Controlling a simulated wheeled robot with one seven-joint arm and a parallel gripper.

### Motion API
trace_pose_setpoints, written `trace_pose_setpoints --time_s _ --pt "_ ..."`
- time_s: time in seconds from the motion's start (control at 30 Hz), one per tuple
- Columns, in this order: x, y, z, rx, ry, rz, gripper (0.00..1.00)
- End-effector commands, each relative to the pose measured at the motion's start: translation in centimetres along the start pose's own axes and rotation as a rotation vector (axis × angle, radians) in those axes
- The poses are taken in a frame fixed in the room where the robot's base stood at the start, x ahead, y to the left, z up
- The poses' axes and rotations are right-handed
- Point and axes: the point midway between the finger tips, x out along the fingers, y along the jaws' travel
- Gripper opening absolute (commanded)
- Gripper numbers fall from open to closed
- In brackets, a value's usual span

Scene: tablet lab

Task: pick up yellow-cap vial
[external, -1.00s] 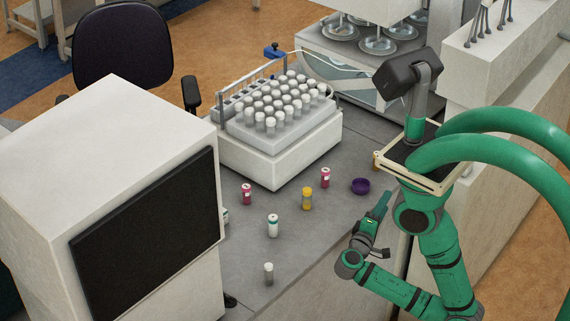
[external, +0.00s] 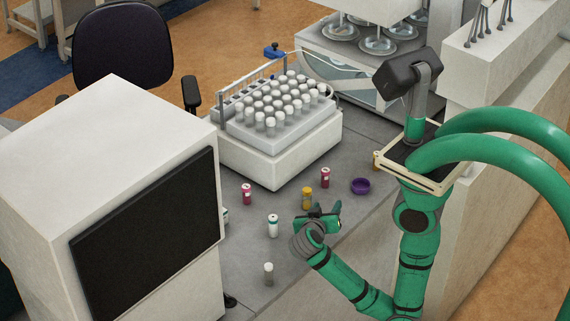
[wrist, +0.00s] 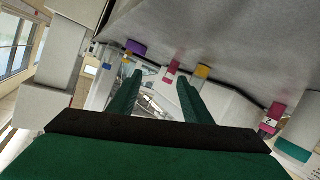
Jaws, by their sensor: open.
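The yellow-cap vial (external: 307,197) stands upright on the grey bench, between two red-cap vials and in front of the rack. In the wrist view its yellow cap (wrist: 203,72) shows just right of the right finger, beyond the fingertips. My gripper (external: 322,212) is over the bench, just in front of the yellow-cap vial, and hides part of its lower end. In the wrist view my gripper (wrist: 158,78) has its two green fingers apart with nothing between them.
Red-cap vials (external: 246,194) (external: 325,177), a green-marked white-cap vial (external: 273,226) and a grey-cap vial (external: 268,273) stand nearby. The vial rack (external: 285,150) is behind; a white box with a dark screen (external: 150,235) is left.

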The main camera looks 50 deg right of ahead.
Motion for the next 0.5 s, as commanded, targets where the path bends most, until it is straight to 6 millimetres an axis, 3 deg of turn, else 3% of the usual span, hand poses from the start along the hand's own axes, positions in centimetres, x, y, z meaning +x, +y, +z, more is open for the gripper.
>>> trace_pose_setpoints --time_s 0.1,0.2,0.33,0.5 --pt "-0.4 -3.8 -1.4 0.146 -0.033 -0.110 0.45" --pt "-0.7 -5.5 -2.0 0.212 -0.050 -0.162 0.45" --pt "-0.1 -6.3 -2.2 0.239 -0.058 -0.183 0.45" --pt "2.4 -6.7 -2.1 0.238 -0.058 -0.180 0.45"
